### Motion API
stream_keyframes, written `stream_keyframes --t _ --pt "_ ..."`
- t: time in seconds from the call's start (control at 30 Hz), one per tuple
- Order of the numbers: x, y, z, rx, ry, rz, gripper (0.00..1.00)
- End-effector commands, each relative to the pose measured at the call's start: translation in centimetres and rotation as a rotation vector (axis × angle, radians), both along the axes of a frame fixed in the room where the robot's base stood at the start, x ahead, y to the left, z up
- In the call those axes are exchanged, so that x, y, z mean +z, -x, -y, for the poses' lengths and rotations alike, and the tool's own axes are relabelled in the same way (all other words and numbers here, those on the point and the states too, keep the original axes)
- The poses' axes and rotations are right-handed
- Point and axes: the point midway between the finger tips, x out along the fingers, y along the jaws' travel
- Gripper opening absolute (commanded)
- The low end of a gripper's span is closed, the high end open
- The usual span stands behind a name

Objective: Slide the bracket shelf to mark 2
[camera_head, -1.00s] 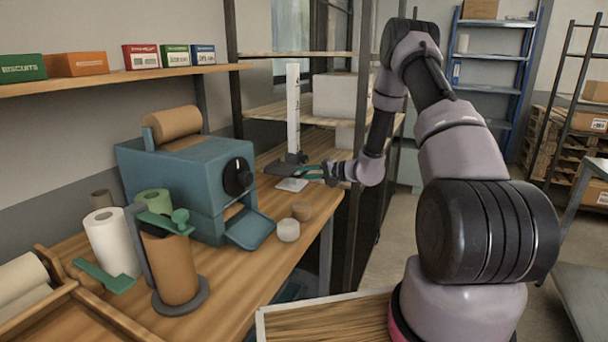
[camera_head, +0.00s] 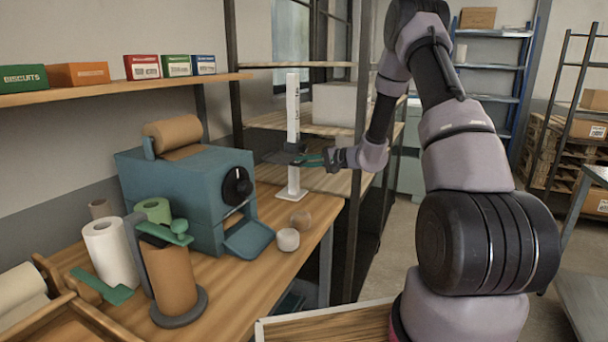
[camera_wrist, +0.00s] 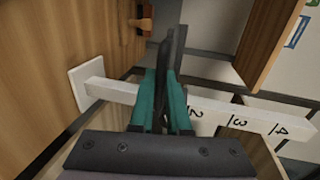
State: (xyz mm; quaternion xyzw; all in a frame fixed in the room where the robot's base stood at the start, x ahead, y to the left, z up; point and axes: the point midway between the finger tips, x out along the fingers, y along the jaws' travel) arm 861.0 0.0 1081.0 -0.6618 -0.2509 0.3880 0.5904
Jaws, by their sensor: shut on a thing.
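A white upright post (camera_head: 293,107) with a white base plate (camera_head: 291,194) stands on the wooden bench. The dark bracket shelf (camera_head: 282,157) sits on the post, about midway up. My gripper (camera_head: 312,159) is shut on the bracket shelf from the right. In the wrist view the post (camera_wrist: 112,92) runs sideways, with its base (camera_wrist: 85,88) at left and marks 2, 3 and 4 at right. There the green fingers of my gripper (camera_wrist: 163,105) are around the dark shelf (camera_wrist: 172,55), just on the base side of mark 2. Mark 1 is not visible.
A blue machine (camera_head: 185,190) with a paper roll stands left of the post. Two small rolls (camera_head: 288,239) lie on the bench in front of it. A dark rack upright (camera_head: 356,170) stands close to the right of my gripper. Boxes line the wall shelf (camera_head: 120,79).

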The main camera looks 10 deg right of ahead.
Motion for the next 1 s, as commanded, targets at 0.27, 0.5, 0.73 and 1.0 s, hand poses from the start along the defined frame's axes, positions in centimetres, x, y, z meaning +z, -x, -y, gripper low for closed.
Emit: stream_keyframes --t 0.27,0.5,0.73,1.0 --pt "0.4 -0.2 0.0 -0.004 -0.004 0.005 0.00" --pt "0.4 -0.2 0.0 -0.002 -0.003 0.005 0.44" --pt "0.4 0.0 0.3 -0.002 -0.003 0.005 0.44" --pt "1.4 2.6 4.0 -0.005 -0.001 0.005 0.44"
